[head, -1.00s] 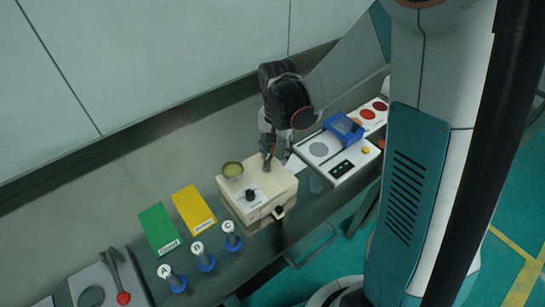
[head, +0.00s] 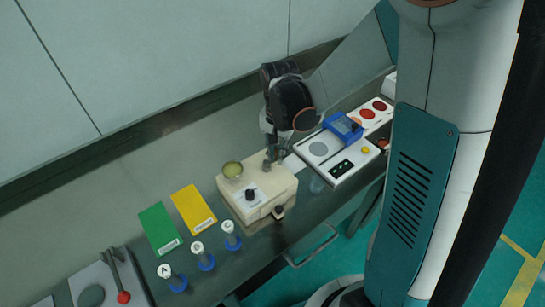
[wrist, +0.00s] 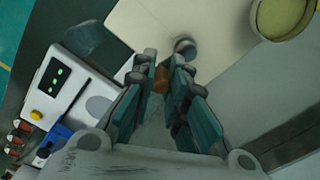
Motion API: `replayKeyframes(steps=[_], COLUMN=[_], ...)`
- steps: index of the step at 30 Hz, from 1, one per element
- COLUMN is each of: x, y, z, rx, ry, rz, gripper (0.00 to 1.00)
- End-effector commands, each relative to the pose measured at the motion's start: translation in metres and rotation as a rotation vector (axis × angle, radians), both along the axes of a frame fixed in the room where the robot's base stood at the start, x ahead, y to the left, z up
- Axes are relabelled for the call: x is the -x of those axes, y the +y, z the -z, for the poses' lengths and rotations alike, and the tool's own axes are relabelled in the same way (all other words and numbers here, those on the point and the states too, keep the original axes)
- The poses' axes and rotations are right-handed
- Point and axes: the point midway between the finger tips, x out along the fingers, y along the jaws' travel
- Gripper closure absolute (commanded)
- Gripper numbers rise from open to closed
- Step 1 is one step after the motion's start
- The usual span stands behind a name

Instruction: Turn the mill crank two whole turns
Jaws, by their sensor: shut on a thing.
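The mill is a cream box (head: 275,193) on the bench, with a dark knob on its front panel and a round greenish cup (head: 232,170) on top; the cup shows at the upper right of the wrist view (wrist: 285,14). My gripper (head: 271,160) reaches down to the mill's back right corner. In the wrist view, its fingers (wrist: 162,75) are closed around a brown crank handle (wrist: 160,79). A round grey hub (wrist: 185,47) lies just beyond it on the mill's top. The crank arm is mostly hidden by the fingers.
A grey wall stands behind the bench.

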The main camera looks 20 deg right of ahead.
Motion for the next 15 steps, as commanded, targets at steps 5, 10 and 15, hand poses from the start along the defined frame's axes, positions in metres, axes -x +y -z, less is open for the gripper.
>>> replayKeyframes(steps=[5, 10, 15], x=[0.0092, 0.0105, 0.0105], y=[0.0001, -0.0001, -0.0001], z=[0.0004, 0.0002, 0.0002], rx=[-0.001, -0.001, -0.001], ry=[0.0, 0.0, 0.001], rz=[-0.001, -0.001, -0.001], gripper=[0.98, 0.98, 0.98])
